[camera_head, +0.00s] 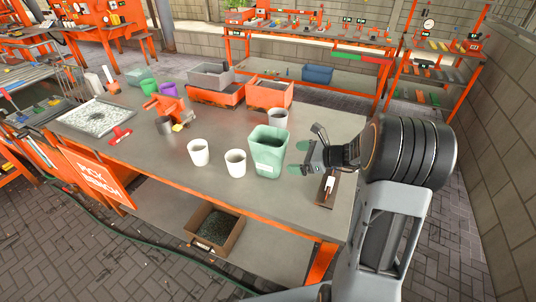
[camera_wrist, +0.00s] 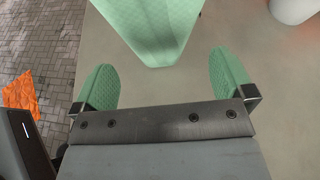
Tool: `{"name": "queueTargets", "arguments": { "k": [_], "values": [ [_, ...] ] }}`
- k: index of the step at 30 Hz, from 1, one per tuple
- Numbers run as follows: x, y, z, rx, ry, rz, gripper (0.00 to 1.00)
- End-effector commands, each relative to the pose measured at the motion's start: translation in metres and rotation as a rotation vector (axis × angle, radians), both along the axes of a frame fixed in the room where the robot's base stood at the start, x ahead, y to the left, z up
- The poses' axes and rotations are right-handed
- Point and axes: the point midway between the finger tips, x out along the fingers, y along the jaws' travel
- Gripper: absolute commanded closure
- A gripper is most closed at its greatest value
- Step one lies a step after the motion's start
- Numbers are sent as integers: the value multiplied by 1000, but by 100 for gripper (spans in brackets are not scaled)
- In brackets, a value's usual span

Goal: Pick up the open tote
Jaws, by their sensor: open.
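A tall green open tote (camera_head: 267,155) with a pale label stands upright on the workbench, near its front right part. My gripper (camera_head: 298,156) is just to the right of it, with its green finger pads pointing at it. The jaws are open and empty. In the wrist view the green tote (camera_wrist: 150,25) shows at the top, ahead of and between the two spread fingers of my gripper (camera_wrist: 164,78). Only part of the tote is in that view. I cannot tell whether a fingertip touches it.
Orange bins (camera_head: 270,94) are at the back of the workbench (camera_head: 190,183). A small dark item (camera_head: 327,188) lies below my gripper.

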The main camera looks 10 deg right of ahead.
Motion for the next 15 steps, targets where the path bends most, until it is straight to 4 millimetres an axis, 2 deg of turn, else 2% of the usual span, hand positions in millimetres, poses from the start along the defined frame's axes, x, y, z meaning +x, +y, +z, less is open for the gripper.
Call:
{"name": "queueTargets", "arguments": {
  "k": [8, 15],
  "values": [
    [9, 15, -7, -2, 0, 6, 0],
    [26, 40, -18, -2, 0, 9, 0]
  ]
}}
